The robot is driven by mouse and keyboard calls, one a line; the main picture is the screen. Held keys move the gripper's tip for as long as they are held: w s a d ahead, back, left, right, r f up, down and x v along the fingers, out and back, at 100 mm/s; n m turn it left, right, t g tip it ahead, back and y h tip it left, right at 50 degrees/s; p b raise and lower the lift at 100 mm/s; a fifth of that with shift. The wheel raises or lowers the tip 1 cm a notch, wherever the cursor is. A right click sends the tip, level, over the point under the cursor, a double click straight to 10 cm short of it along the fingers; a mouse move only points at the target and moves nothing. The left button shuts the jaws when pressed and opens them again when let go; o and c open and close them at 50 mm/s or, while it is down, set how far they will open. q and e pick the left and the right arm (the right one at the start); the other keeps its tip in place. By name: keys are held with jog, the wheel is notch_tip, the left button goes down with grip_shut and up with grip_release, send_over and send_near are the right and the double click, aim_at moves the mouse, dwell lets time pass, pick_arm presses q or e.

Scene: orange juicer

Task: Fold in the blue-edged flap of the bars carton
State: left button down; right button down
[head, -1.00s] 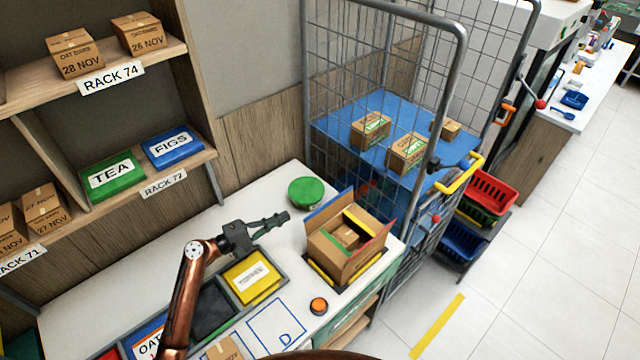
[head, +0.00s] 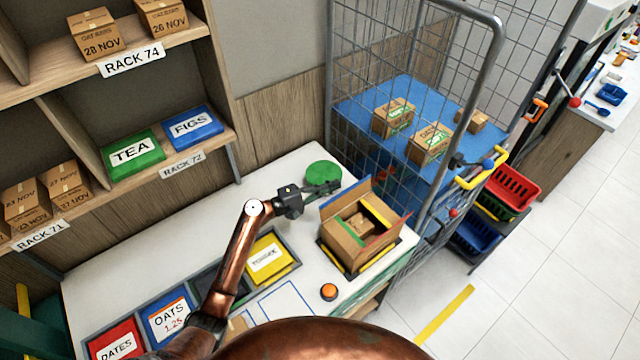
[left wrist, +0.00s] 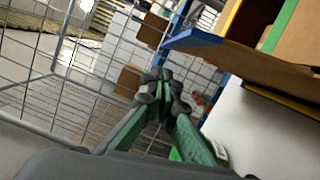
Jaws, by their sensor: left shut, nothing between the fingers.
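The open bars carton (head: 343,240) sits on the counter, with flaps edged in different colours. Its blue-edged flap (head: 343,197) stands up at the back left side. In the left wrist view this flap (left wrist: 245,58) juts in from the upper right, its blue edge facing the fingers. My left gripper (head: 336,188) is shut and empty, just behind and left of the flap. In the left wrist view its closed fingertips (left wrist: 160,88) show a gap to the blue edge; contact is not visible. My right gripper is out of view.
A green round object (head: 322,172) lies just behind the left gripper. The wire cage trolley (head: 415,120) stands close behind and right of the carton. A yellow bin (head: 268,258) and an orange button (head: 329,291) are in front. The counter's back left is clear.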

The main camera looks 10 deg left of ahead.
pick_arm(q)
jog(key=shift+s+d+r+p, duration=0.3)
jog(key=shift+s+d+p, duration=0.1)
jog(key=shift+s+d, duration=0.45)
jog(key=shift+s, duration=0.1)
